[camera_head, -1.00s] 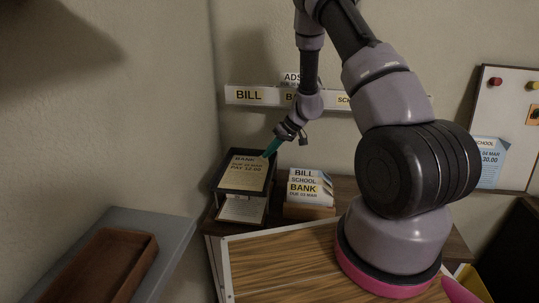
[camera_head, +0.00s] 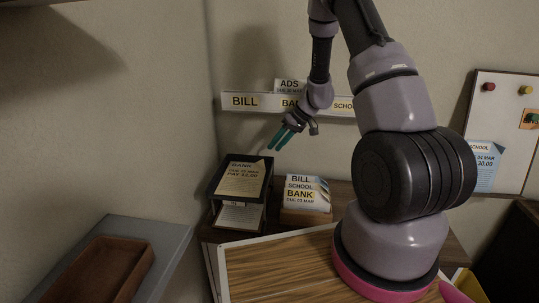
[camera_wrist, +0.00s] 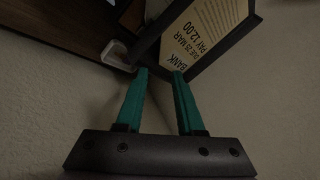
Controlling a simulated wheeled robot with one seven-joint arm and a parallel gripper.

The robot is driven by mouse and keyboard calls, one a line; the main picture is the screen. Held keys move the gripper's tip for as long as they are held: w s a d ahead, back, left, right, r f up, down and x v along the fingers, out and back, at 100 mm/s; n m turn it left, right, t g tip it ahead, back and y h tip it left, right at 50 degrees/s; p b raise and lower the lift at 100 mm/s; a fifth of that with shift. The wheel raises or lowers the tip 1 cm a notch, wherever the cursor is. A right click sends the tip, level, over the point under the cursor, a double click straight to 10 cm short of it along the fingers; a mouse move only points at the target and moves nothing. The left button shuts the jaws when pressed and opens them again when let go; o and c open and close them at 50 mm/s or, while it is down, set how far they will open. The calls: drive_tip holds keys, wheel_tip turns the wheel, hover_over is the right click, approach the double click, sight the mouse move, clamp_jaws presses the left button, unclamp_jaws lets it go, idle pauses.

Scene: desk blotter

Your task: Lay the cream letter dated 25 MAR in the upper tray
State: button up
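The cream letter (camera_head: 242,179), headed BANK with DUE 25 MAR and PAY 12.00, lies in the upper tray (camera_head: 215,183) of the dark two-level letter tray. It also shows in the wrist view (camera_wrist: 205,28), inside the dark tray rim. My gripper (camera_head: 276,147) is above and to the right of the tray's back corner, apart from the letter. Its two green fingers (camera_wrist: 160,72) are spread with nothing between them. The letter's top right corner looks folded or lifted.
Another paper (camera_head: 240,217) lies in the lower tray. A wooden holder (camera_head: 305,217) with several upright letters stands right of the trays. A wall rail (camera_head: 245,101) with labels runs behind. A brown box (camera_head: 100,270) sits on a grey surface at left.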

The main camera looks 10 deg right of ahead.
drive_tip(key=shift+v, duration=1.7)
drive_tip(key=shift+r, duration=0.1)
drive_tip(key=s+a+r+m, duration=0.1)
drive_tip(key=s+r, duration=0.3)
drive_tip(key=r, duration=0.3)
drive_tip(key=s+a+r+m+t+h, duration=0.1)
drive_tip(key=s+r, duration=0.2)
drive_tip(key=r, duration=0.5)
drive_tip(key=s+a+r+m, duration=0.1)
drive_tip(key=s+r, duration=0.3)
drive_tip(key=r, duration=0.3)
drive_tip(key=s+d+r+m+t+h, duration=0.1)
drive_tip(key=s+r+m+t, duration=0.1)
drive_tip(key=s+r, duration=0.3)
drive_tip(key=s+d+r+m+t+h, duration=0.1)
drive_tip(key=s+r, duration=0.4)
drive_tip(key=s, duration=0.7)
drive_tip(key=shift+s+m+t+h, duration=0.3)
drive_tip(key=shift+m+t+h, duration=0.2)
drive_tip(key=shift+m+h, duration=0.3)
